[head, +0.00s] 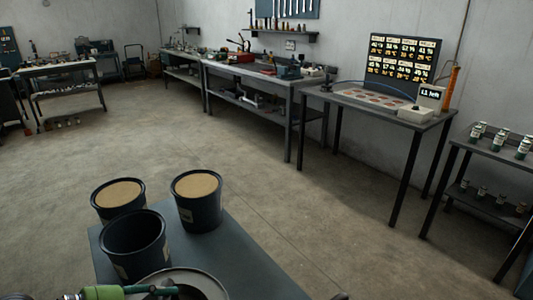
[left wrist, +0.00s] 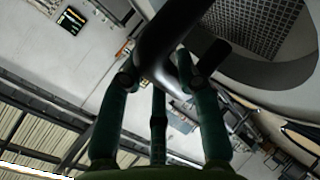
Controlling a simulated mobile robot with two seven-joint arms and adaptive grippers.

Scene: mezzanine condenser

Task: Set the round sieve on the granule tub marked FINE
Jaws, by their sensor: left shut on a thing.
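The round sieve (head: 205,284) shows at the bottom edge of the head view, partly cut off, beside the nearest tub. In the left wrist view its mesh (left wrist: 262,22) and pale rim fill the upper right. My left gripper (head: 160,291) has green fingers, which also show in the left wrist view (left wrist: 165,85), shut around the sieve's black handle (left wrist: 172,42). Two dark tubs hold tan granules: one at the back left (head: 118,194) and one at the right (head: 197,186). A third tub (head: 135,240) in front looks empty inside. Tub labels are too small to read. My right gripper is not visible.
The tubs stand on a dark grey table (head: 232,262), bare to their right. A desk (head: 375,108) with a lit display board, a long workbench (head: 250,72) and a shelf with small jars (head: 492,150) stand farther off. Open concrete floor lies between.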

